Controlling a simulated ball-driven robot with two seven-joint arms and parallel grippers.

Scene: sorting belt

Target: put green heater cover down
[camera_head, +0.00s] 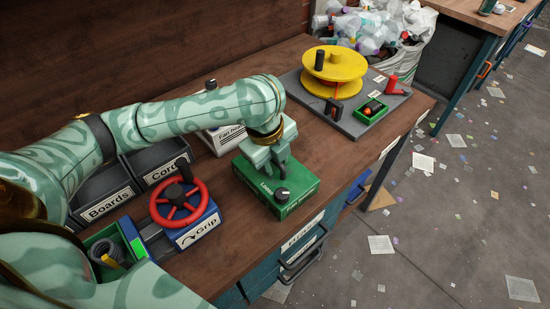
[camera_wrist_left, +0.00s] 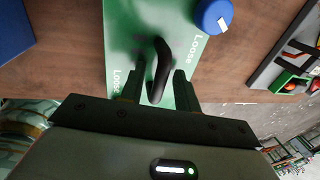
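The green heater cover (camera_head: 300,187) is a box-like green piece marked "Loose". It appears to rest flat on the wooden bench, near the front edge. My left gripper (camera_head: 281,160) is right above it, pointing down. In the left wrist view the cover (camera_wrist_left: 122,38) fills the middle, and its curved black handle (camera_wrist_left: 161,66) stands between the two fingers of the left gripper (camera_wrist_left: 158,88). The fingers look apart, with narrow gaps beside the handle. My right gripper is not in view.
A blue unit with a red wheel (camera_head: 180,203) and bins marked "Boards" (camera_head: 108,205) and "Cords" stand to the left. A white labelled box (camera_head: 222,138) is behind. A grey board with a yellow reel (camera_head: 334,66) is at the back right. Bare bench (camera_head: 232,235) lies left of the cover.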

